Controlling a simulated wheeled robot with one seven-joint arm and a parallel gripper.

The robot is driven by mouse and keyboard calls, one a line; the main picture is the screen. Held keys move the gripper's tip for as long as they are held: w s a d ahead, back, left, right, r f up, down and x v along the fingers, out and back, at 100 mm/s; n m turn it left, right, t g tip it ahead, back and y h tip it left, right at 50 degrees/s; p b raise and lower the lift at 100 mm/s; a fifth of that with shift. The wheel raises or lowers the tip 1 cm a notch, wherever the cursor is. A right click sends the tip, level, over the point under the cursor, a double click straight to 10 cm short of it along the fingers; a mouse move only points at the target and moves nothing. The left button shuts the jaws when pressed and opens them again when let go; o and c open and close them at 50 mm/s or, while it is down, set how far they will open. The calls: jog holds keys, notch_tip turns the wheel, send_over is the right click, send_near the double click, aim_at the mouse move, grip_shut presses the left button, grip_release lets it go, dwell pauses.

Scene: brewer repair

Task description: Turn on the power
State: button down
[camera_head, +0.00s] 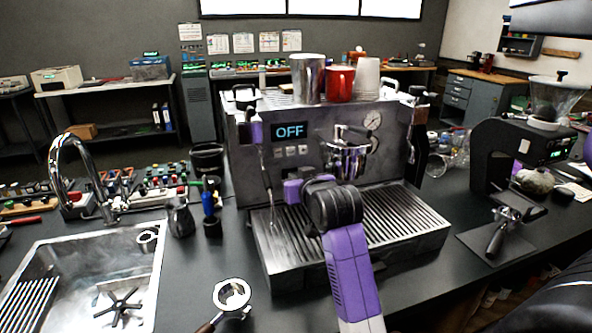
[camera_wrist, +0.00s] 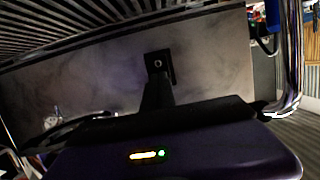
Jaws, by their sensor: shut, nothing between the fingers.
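The espresso machine (camera_head: 240,150) stands on the dark counter in the head view. Its display (camera_head: 290,131) reads OFF in blue letters. A row of small light buttons (camera_head: 291,151) sits under the display. My gripper shows in the wrist view (camera_wrist: 158,66) with its black fingers together and nothing between them. Behind the fingers is a smooth grey panel, and it is unclear whether they touch it. In the head view my purple wrist is in front of the machine, below the buttons and over the drip tray (camera_head: 385,228); the fingertips are hidden there.
A steam wand (camera_head: 266,170) hangs left of my wrist. The portafilter group (camera_head: 347,152) is above right. A metal cup (camera_head: 308,78), a red mug (camera_head: 339,84) and a white cup (camera_head: 367,78) stand on top. A sink (camera_head: 90,270) is left, a grinder (camera_head: 505,155) right.

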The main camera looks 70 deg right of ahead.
jog(key=shift+w+d+r+b, duration=0.1)
jog(key=shift+w+d+b, duration=0.05)
jog(key=shift+b, duration=0.15)
jog(key=shift+r, duration=0.1)
jog(key=shift+w+d+r+p, duration=0.1)
jog(key=shift+d+r+p, duration=0.05)
jog(key=shift+r+p, duration=0.65)
jog(key=shift+f, duration=0.15)
